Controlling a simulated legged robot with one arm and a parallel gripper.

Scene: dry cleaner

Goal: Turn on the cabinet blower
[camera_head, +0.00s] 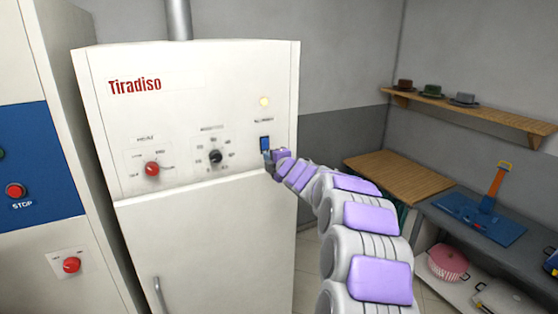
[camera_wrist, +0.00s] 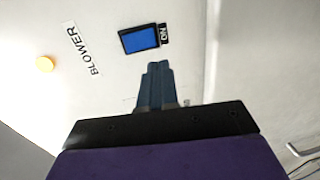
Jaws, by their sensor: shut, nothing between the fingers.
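The white cabinet (camera_head: 215,240) has a blue blower switch (camera_head: 265,142) on the right of its panel. In the wrist view the blue switch (camera_wrist: 141,39) has an "ON" label beside it, and a "BLOWER" label is nearby. A round yellowish light (camera_head: 265,101) is above the switch; it also shows in the wrist view (camera_wrist: 45,64). My gripper (camera_head: 268,156) is shut and empty, its tips pointing at the panel just below the switch. In the wrist view my gripper (camera_wrist: 157,66) has its tips close to the switch; contact cannot be told.
A red knob (camera_head: 152,169) and a black knob (camera_head: 215,157) are left of the switch. The cabinet door handle (camera_head: 160,297) is below. A blue machine panel with a red stop button (camera_head: 15,190) stands at left. A wooden-topped counter (camera_head: 400,177) and hat shelf (camera_head: 480,112) are at right.

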